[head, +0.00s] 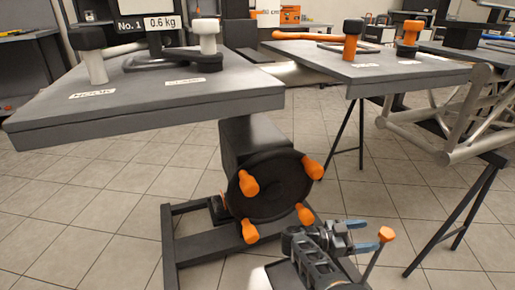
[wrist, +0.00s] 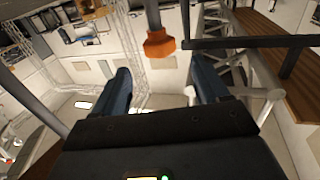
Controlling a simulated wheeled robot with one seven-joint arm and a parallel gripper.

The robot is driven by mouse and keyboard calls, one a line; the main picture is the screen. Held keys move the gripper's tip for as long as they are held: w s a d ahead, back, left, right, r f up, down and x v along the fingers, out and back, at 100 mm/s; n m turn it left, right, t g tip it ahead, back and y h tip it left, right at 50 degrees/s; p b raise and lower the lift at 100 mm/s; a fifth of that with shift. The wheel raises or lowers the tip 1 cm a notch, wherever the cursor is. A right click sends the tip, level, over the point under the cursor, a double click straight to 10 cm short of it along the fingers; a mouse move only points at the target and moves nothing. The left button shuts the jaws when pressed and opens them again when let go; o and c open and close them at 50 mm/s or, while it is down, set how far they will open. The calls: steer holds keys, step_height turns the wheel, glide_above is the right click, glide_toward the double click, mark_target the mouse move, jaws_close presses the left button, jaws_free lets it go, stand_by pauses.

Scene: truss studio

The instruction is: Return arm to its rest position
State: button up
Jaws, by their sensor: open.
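My gripper (head: 372,236) is low in the lower right of the head view, with its blue fingers pointing right. In the wrist view the two blue fingers stand wide apart and the gripper (wrist: 160,66) is open, with nothing held between them. An orange-tipped rod (head: 386,234) shows just right of the fingertips in the head view. In the wrist view an orange end piece on a grey rod (wrist: 159,45) appears beyond the fingers; I cannot tell how far away it is. My arm shows only partly at the bottom edge.
A grey table (head: 150,95) with labelled handles stands at the left, above a black stand with orange knobs (head: 250,186). A second grey table (head: 390,72) holds orange-handled pieces. A metal truss (head: 465,120) and black trestle legs (head: 455,215) stand at the right. Tiled floor (head: 80,210) is open at the left.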

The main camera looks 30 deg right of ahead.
steer(key=shift+s+f+t+h, duration=0.25)
steer(key=shift+s+t+h, duration=0.15)
steer(key=shift+s+t, duration=0.1)
steer(key=s+a+r+n+t+y, duration=0.6)
steer(key=s+a+r+n+t, duration=0.15)
steer(key=a, duration=0.35)
steer(key=s+a+r+n+t+y, duration=0.55)
steer(key=s+a+n+t, duration=0.3)
steer(key=a, duration=0.25)
steer(key=s+a+r+n+t+y, duration=0.5)
steer(key=s+a+r+n+t, duration=0.3)
steer(key=a, duration=0.3)
step_height(320, 180, up, 28)
steer(key=g+p, duration=0.1)
steer(key=p, duration=2.7)
steer(key=shift+s+d+f, duration=0.15)
steer(key=shift+s+f, duration=0.1)
steer(key=shift+s, duration=0.2)
